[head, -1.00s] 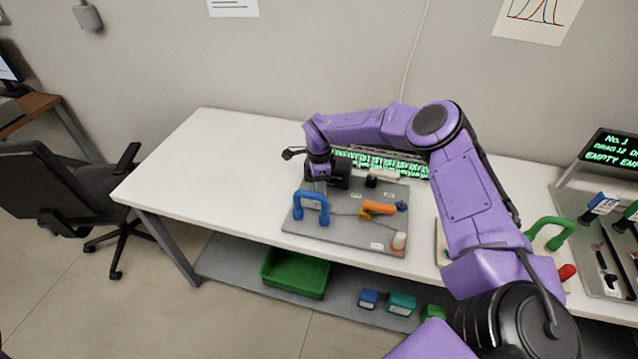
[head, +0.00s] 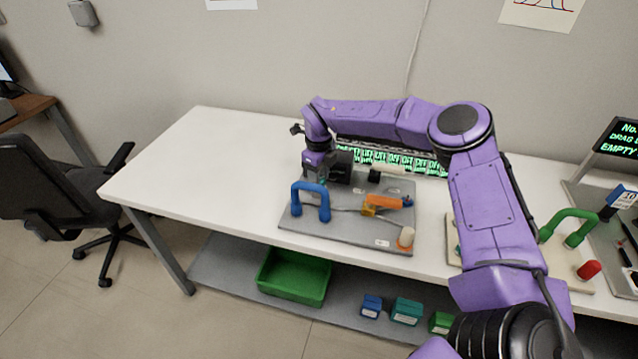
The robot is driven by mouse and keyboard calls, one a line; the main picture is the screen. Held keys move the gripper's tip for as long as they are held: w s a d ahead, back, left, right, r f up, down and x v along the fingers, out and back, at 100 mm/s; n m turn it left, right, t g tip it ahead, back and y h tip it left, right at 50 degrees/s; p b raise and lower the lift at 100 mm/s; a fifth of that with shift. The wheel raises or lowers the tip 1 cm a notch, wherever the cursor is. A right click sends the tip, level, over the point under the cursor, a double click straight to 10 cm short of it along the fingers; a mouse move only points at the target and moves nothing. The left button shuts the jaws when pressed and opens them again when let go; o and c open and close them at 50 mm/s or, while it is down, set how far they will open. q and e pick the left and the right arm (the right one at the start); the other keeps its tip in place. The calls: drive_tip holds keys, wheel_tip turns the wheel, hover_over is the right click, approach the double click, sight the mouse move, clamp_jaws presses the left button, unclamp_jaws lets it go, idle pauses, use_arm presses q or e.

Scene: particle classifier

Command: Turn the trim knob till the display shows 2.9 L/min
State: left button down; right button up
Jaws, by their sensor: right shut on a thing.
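The grey plate (head: 345,236) lies on the white table and carries a blue handle (head: 311,189), an orange lever-like part (head: 388,201) and a pale round knob (head: 406,237). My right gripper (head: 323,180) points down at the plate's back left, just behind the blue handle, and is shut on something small. The held part is hidden by the gripper, so I cannot tell if it is the trim knob. A black box (head: 344,166) stands beside the gripper. Green digits show on a long display (head: 400,160) behind, partly covered by my arm; I cannot read a flow value. My left gripper is out of view.
The white table (head: 190,180) is bare to the left. A green handle (head: 568,226) and red knob (head: 589,270) stand at the right. A green bin (head: 294,277) and several small boxes sit on the lower shelf. A black screen (head: 622,138) stands far right.

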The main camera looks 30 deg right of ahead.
drive_tip(key=m+b, duration=0.4)
drive_tip(key=m, duration=0.2)
drive_tip(key=shift+f+b, duration=0.2)
drive_tip(key=shift+b, duration=0.15)
drive_tip(key=shift+d+r+m+b, duration=0.15)
drive_tip(key=shift+m+b, duration=1.2)
drive_tip(key=shift+m, duration=1.05)
drive_tip(key=shift+r, duration=0.1)
drive_tip(key=o, duration=1.1)
wheel_tip(320, 180, up, 10)
drive_tip(key=shift+r+b, duration=0.2)
drive_tip(key=shift+b, duration=0.1)
